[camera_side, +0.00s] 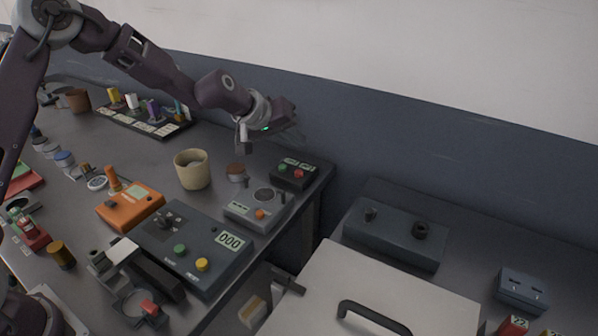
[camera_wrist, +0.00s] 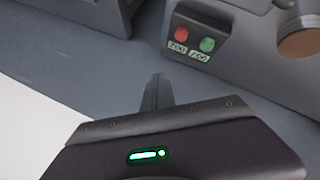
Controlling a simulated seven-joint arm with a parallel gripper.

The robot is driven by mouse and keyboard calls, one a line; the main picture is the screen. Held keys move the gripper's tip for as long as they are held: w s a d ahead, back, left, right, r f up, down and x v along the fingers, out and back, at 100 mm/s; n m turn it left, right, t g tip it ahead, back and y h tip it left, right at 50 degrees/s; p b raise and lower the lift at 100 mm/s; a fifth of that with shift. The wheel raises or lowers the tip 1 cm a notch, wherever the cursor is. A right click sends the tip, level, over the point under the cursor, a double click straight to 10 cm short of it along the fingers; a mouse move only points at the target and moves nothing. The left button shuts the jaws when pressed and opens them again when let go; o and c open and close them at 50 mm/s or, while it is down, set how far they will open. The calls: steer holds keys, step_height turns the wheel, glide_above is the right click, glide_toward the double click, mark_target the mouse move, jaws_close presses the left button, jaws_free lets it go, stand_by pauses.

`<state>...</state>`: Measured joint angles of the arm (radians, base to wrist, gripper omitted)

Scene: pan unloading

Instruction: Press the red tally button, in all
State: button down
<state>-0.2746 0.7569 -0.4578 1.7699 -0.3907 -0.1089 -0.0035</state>
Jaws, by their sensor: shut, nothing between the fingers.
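The red button (camera_wrist: 181,34) sits on a dark box (camera_wrist: 208,22) beside a green button (camera_wrist: 207,45), with small number labels next to them that are hard to read in the wrist view. In the side view the same red button (camera_side: 299,173) and green button (camera_side: 282,168) are on the small dark box (camera_side: 292,181) near the bench corner. My gripper (camera_side: 246,149) is shut and empty, above the bench and to the left of the box. In the wrist view my gripper's fingertips (camera_wrist: 157,80) are apart from the buttons.
A beige cup (camera_side: 192,170) stands left. The wall rises behind.

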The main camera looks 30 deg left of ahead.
mark_target(296, 174)
steer(key=shift+f, duration=2.85)
steer(key=shift+f, duration=0.15)
steer(key=shift+f, duration=0.25)
steer(key=shift+f, duration=0.55)
stand_by(0.4)
steer(key=shift+r, duration=0.95)
steer(key=shift+r, duration=2.55)
